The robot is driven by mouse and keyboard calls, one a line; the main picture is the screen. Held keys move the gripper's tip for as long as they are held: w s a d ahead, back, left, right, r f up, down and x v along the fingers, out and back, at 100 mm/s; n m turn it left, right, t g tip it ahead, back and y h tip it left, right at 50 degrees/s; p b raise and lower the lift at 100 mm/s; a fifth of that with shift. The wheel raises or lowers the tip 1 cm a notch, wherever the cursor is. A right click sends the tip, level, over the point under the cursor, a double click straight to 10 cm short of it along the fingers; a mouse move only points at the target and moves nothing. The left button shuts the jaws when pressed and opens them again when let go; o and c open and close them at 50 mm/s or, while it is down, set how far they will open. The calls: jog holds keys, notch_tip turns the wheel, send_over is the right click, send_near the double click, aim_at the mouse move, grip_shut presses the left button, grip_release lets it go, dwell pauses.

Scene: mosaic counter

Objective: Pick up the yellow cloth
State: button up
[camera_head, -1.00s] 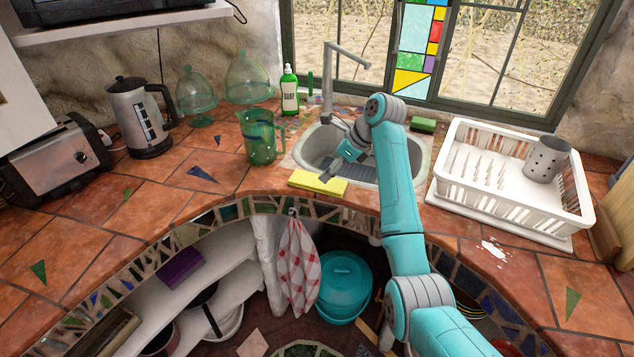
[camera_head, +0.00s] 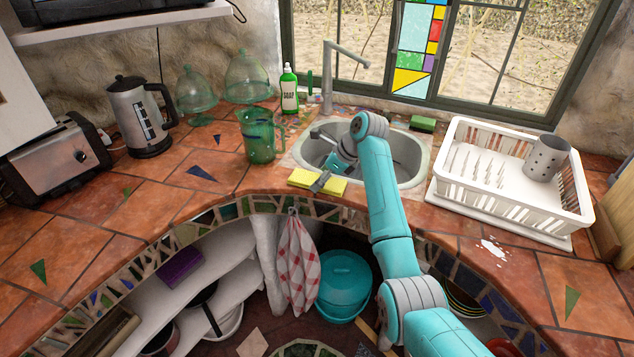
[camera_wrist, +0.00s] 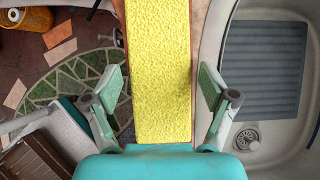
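The yellow cloth (camera_head: 303,178) lies flat on the tiled counter at the front edge of the sink. In the wrist view the yellow cloth (camera_wrist: 158,70) runs lengthwise up the middle of the picture. My gripper (camera_head: 320,183) is over the right part of the cloth and hides some of it. In the wrist view my gripper (camera_wrist: 161,88) is open, with one finger on each side of the cloth and a gap to it on both sides. I cannot tell how far above the counter the fingertips are.
The sink (camera_head: 412,152) is just behind the cloth. A green glass pitcher (camera_head: 260,137) stands behind it to the left, and a soap bottle (camera_head: 289,92) further back. A white dish rack (camera_head: 480,195) is to the right. The counter left of the cloth is clear.

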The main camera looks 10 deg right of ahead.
jog(key=c, duration=0.6)
jog(key=shift+c, duration=0.2)
notch_tip(320, 180, up, 10)
jog(key=o, duration=0.4)
jog(key=shift+c, duration=1.5)
jog(key=shift+a, duration=0.15)
